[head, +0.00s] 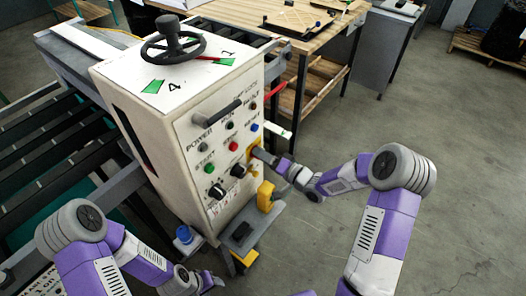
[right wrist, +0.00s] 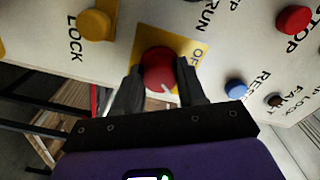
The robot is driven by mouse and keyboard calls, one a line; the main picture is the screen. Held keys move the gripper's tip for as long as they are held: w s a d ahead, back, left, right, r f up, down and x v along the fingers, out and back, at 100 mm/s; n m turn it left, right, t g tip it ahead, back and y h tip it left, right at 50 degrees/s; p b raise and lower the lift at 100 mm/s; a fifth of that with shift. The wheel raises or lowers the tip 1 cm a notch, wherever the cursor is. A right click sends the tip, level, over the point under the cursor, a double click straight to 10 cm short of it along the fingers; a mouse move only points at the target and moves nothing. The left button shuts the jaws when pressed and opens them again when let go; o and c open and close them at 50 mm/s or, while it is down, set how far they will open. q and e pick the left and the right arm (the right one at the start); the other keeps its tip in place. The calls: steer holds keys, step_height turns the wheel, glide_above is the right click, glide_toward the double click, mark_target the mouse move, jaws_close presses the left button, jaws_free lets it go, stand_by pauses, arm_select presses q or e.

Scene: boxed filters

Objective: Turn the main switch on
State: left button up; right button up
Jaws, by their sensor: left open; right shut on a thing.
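The main switch is a red round knob (right wrist: 159,66) on a yellow plate (right wrist: 196,52) in the right wrist view. "OF" shows on the plate, the rest is cut off by my finger. A small pale mark sits on the knob's lower edge. My right gripper (right wrist: 160,76) has one finger on each side of the knob and is shut on it. In the head view my right gripper (head: 267,157) reaches the right edge of the white control cabinet's (head: 150,88) front and hides most of the switch. My left gripper (head: 212,282) is open and empty, low at the bottom, away from the panel.
The panel carries a green button (head: 209,168), a red button (head: 233,146), black knobs (head: 217,191) and a dark handle (head: 217,118). A yellow knob (right wrist: 95,25) marked LOCK and a blue button (right wrist: 236,88) flank the switch.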

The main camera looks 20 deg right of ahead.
steer(key=shift+m+p, duration=1.55)
steer(key=shift+m, duration=1.15)
steer(key=o, duration=1.1)
steer(key=shift+c, duration=0.2)
steer(key=v, duration=0.7)
steer(key=shift+s+d, duration=0.2)
steer(key=shift+s, duration=0.05)
